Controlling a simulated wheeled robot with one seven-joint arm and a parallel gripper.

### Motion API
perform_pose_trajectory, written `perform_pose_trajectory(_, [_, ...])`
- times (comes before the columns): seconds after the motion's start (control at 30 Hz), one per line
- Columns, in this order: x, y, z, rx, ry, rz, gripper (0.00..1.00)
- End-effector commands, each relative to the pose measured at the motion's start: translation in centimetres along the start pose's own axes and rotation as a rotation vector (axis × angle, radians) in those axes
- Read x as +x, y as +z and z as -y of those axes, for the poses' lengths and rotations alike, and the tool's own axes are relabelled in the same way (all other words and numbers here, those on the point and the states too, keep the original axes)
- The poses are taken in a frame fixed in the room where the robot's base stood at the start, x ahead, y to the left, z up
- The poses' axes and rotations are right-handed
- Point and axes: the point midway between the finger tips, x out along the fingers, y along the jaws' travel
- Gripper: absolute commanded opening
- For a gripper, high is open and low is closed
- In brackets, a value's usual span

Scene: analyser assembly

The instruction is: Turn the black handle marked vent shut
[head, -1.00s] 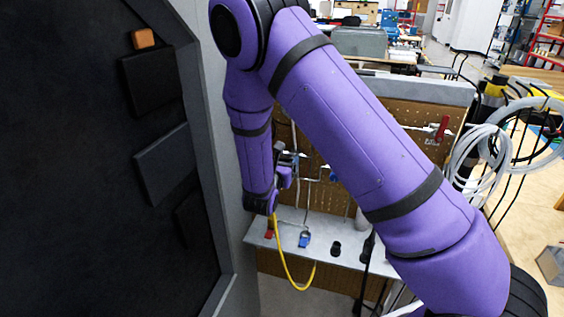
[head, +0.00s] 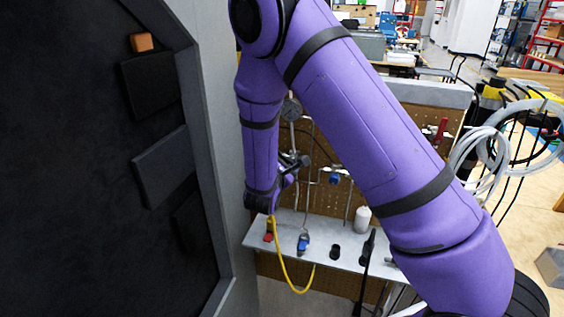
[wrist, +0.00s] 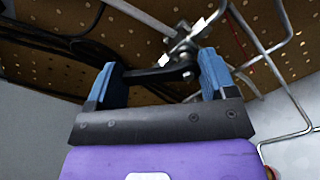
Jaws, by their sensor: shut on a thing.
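In the wrist view a black handle (wrist: 165,76) lies crosswise between the two blue fingertips of my gripper (wrist: 160,80). My gripper is shut on it, gripping it along its length. A metal valve body (wrist: 186,48) with thin pipes sits just beyond, against the pegboard.
A grey shelf (head: 317,252) below holds a white bottle (head: 362,218) and small red and blue parts. A blue handle (head: 334,178), a gauge (head: 291,108) and a red handle (head: 441,128) are on the pegboard (head: 408,150). A dark panel (head: 70,180) stands close on the left. A yellow cable (head: 283,265) hangs below.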

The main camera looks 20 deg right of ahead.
Motion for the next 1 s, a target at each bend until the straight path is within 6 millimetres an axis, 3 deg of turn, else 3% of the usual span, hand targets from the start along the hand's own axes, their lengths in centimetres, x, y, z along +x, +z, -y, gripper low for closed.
perform_pose_trajectory(0.6, [-0.1,1.3,0.6,0.567,-0.002,-0.001,0.54])
perform_pose_trajectory(1.0, [-0.1,1.7,1.0,0.798,-0.003,-0.001,0.54])
